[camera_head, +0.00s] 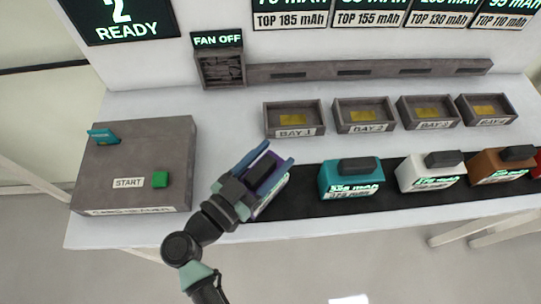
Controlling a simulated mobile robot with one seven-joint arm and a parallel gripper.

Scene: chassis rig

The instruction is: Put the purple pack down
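My gripper (275,160) has two blue fingers, one on each side of the dark handle (262,172) of the purple pack (270,201). It looks shut on this handle. The pack is mostly hidden under the gripper; a purple edge and a pale side with green marks show at its right. The pack is turned in line with the gripper, unlike the other packs. It is over the left part of the dark strip (306,206); I cannot tell whether it touches the strip.
Bay 1 (295,132), bay 2 (366,128), bay 3 and bay 4 are open trays behind. A teal pack (350,182), a white pack (430,178) and an orange-brown pack (488,166) stand to the right. A grey box with a green start button (160,180) is at left.

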